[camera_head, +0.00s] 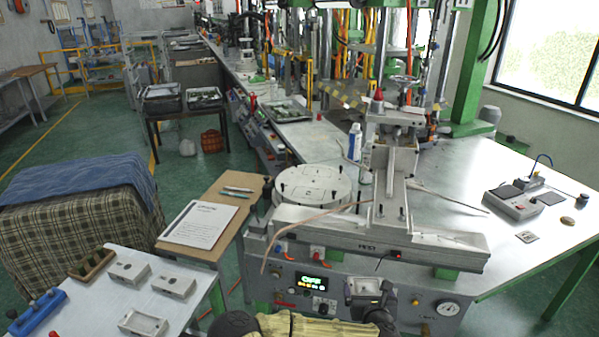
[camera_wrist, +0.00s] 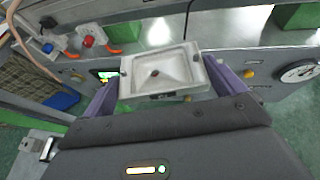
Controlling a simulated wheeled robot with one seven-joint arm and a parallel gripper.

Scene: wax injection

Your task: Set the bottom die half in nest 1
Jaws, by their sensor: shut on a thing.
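My gripper (camera_wrist: 160,82) is shut on a pale grey die half (camera_wrist: 165,58). The wrist view shows it as a block with a rectangular hollow and a small dark hole, held by its sides between purple fingers. In the head view this die half (camera_head: 368,286) is at the bottom centre, in front of the machine's panel and apart from the machine top. A round white plate (camera_head: 313,183) with dark pins and faint outlines sits on the machine, left of the metal column. I cannot read which outline is nest 1.
A clipboard sheet (camera_head: 200,223) lies on the wooden board. A long metal rail (camera_head: 385,240) crosses the machine's front. A thin tan hose (camera_head: 290,228) arches over the front left.

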